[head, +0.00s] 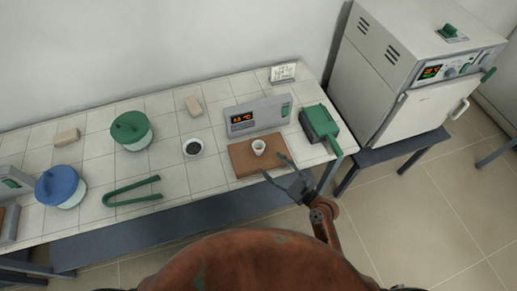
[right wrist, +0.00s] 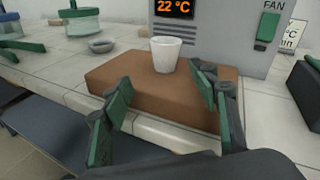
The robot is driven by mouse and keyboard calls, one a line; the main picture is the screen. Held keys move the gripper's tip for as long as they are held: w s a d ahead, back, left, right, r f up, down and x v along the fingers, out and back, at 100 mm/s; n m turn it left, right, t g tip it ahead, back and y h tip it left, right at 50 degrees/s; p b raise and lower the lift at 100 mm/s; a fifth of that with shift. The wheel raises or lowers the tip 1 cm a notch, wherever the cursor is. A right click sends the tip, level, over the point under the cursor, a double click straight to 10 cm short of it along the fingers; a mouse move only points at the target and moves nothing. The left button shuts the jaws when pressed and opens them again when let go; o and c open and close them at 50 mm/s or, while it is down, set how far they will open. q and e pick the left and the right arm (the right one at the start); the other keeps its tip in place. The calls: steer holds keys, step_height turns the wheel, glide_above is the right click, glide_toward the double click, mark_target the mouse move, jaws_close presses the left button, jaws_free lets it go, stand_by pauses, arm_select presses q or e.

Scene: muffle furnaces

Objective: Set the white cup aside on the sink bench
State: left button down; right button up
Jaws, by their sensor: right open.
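The white cup (head: 259,147) stands upright on a brown block (head: 240,165) on the tiled bench. In the right wrist view the cup (right wrist: 165,54) stands on the block's top, beyond the fingertips. My right gripper (head: 275,168) is open and empty at the bench's front edge, close to the block. In the right wrist view its green-padded fingers (right wrist: 165,90) are spread apart, with the cup between their lines but farther off. No contact with the cup shows. My left gripper is not in view. No bench with a sink can be made out.
A display unit (head: 258,116) stands right behind the block. A green device (head: 319,124) is to its right. A furnace (head: 415,75) stands far right.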

mark_target(262, 150)
steer(key=w+r+m, duration=0.1)
steer(key=a+m+t, duration=0.1)
steer(key=m, duration=0.1)
steer(key=shift+w+r, duration=0.35)
steer(key=shift+w, duration=0.05)
steer(key=shift+w+a+r, duration=0.15)
steer(key=shift+w+a, duration=0.1)
steer(key=shift+w, duration=0.05)
steer(key=shift+m, duration=0.3)
steer(key=x, duration=0.7)
steer(key=shift+w+r+b, duration=0.1)
steer(key=shift+w+b, duration=0.05)
steer(key=shift+b, duration=0.2)
steer(key=shift+c, duration=0.4)
steer(key=c, duration=1.2)
